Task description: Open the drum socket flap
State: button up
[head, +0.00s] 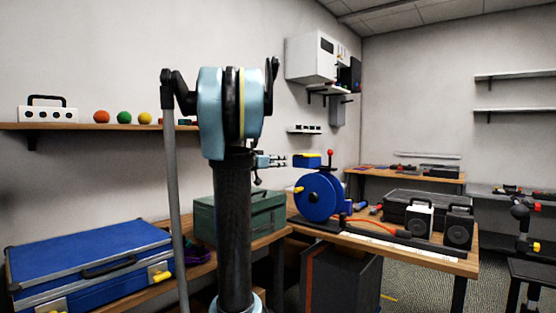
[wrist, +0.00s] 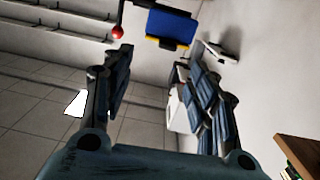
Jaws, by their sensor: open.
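The blue cable drum (head: 318,198) stands upright on the corner workbench, with a yellow knob on its left face. Above the drum is a small blue and yellow box-like piece (head: 307,160); I cannot tell how its flap stands. It also shows in the wrist view as a blue panel with yellow edges (wrist: 172,28). A red ball on a dark rod (head: 330,153) rises beside it, and the ball shows in the wrist view (wrist: 117,32). My gripper (head: 284,161) is open and empty, just left of the piece. Its spread fingers show in the wrist view (wrist: 150,62), apart from the panel.
An orange cable (head: 372,226) lies on the workbench right of the drum, near two speaker-like boxes (head: 418,218). A green case (head: 240,215) stands left of the drum, and a blue case (head: 92,256) lies at the front left. The air around the gripper looks clear.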

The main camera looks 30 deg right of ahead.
jog(key=w+r, duration=0.1)
jog(key=w, duration=0.1)
send_near(297, 156)
jog(key=shift+t, duration=0.4)
jog(key=x, duration=0.9)
jog(key=shift+d, duration=0.35)
